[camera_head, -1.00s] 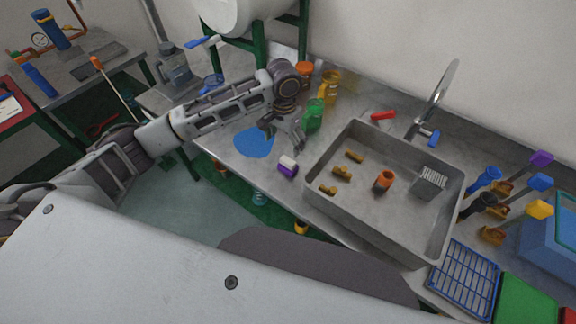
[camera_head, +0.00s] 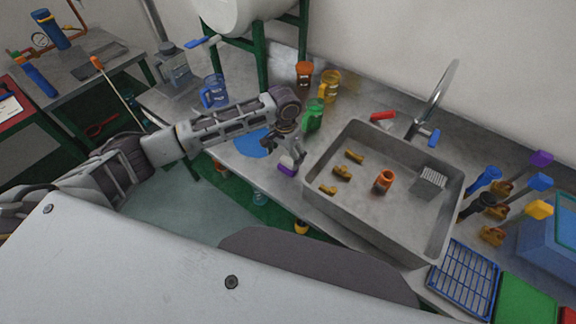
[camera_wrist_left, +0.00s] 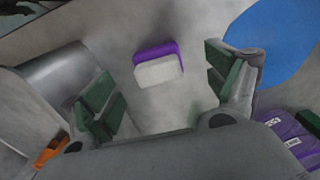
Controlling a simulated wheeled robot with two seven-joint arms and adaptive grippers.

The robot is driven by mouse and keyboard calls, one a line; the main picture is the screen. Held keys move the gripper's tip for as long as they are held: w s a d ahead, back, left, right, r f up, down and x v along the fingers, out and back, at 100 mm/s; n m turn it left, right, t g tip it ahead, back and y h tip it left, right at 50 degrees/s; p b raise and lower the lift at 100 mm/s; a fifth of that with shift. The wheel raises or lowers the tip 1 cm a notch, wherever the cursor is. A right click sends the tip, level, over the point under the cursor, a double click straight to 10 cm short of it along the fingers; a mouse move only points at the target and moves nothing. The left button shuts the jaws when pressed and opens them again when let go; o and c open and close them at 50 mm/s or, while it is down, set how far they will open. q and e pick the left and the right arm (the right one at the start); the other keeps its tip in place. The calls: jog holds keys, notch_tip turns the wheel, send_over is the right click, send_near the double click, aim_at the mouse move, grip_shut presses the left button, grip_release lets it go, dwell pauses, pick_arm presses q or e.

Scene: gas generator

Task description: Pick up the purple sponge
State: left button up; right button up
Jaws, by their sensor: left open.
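The purple sponge (camera_head: 286,170), purple with a white layer, lies on the metal counter near its front edge, left of the sink. My left gripper (camera_head: 280,153) is right above it and hides part of it. In the left wrist view the purple and white sponge (camera_wrist_left: 158,66) lies ahead, between the lines of the two fingers. There my left gripper (camera_wrist_left: 166,85) is open, with green pads wide apart and nothing between them. I cannot tell the exact height gap. My right gripper is not in view.
A blue round mat (camera_head: 253,145) lies left of the sponge. The grey sink (camera_head: 312,190) is close on the right, with several small parts inside. A green bottle (camera_head: 313,117) and a yellow mug (camera_head: 331,85) stand behind. The counter's front edge is near.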

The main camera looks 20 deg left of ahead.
aim_at(288, 160)
pick_arm(q)
jog(key=shift+f, duration=0.1)
jog(key=shift+w+d+f, duration=0.1)
jog(key=shift+d+f, duration=0.05)
jog(key=shift+f, duration=0.5)
jog(key=shift+w+d+f, duration=0.1)
jog(key=shift+w+f, duration=0.05)
jog(key=shift+f, duration=0.45)
jog(key=shift+w+d+f, duration=0.1)
jog(key=shift+d+f, duration=0.05)
jog(key=shift+f, duration=1.1)
jog(key=c, duration=1)
